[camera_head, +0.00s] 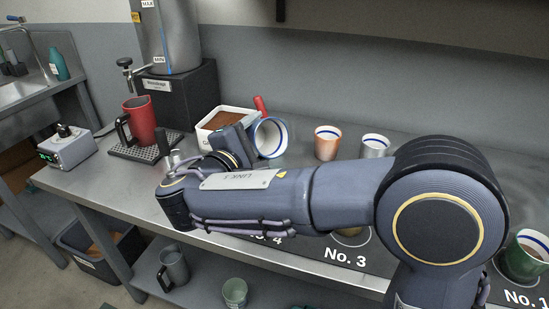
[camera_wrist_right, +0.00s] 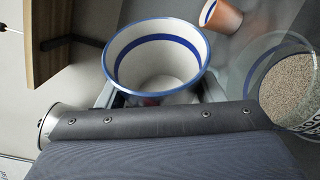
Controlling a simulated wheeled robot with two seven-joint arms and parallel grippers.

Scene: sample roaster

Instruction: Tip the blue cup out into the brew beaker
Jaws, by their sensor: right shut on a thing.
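A blue-rimmed cup (camera_head: 270,137), white inside with a blue band, is held by my right gripper (camera_head: 245,147). In the head view its mouth faces the camera, so it is tipped well over. In the right wrist view I look into the cup (camera_wrist_right: 158,58), and its inside looks bare. The gripper's fingers (camera_wrist_right: 158,97) show on either side of it, shut on it. A clear round vessel with grey-brown granules (camera_wrist_right: 291,88) is apart at the right in the wrist view; I cannot tell whether it is the brew beaker. My left gripper is not in view.
A white box of brown grounds (camera_head: 224,119) stands behind the gripper. A red jug (camera_head: 142,118) stands on the drip tray left of it. A green cup (camera_head: 524,258) is far right.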

